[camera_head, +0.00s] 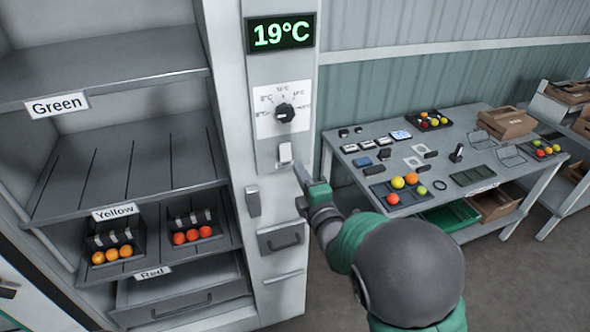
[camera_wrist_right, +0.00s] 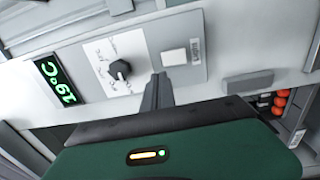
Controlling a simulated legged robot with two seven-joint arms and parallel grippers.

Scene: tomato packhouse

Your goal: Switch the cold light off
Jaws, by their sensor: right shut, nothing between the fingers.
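A white rocker switch (camera_head: 285,153) sits on the grey control panel (camera_head: 264,100), below the black dial (camera_head: 284,112). In the right wrist view the white switch (camera_wrist_right: 174,57) lies just beyond my fingertips. My right gripper (camera_head: 299,172) is shut and empty, its tips just below and to the right of the switch. In the right wrist view the shut fingers (camera_wrist_right: 158,88) point at the panel between dial and switch; I cannot tell whether they touch it. Whether the light is on is not clear. My left gripper is not in view.
A green display (camera_head: 281,34) reads 19°C above the dial. A grey handle (camera_head: 253,201) and drawer pull (camera_head: 281,238) are below the panel. Shelves (camera_head: 130,170) labelled Green, Yellow and Red stand left. A worktable (camera_head: 480,130) with tomatoes and tools stands right.

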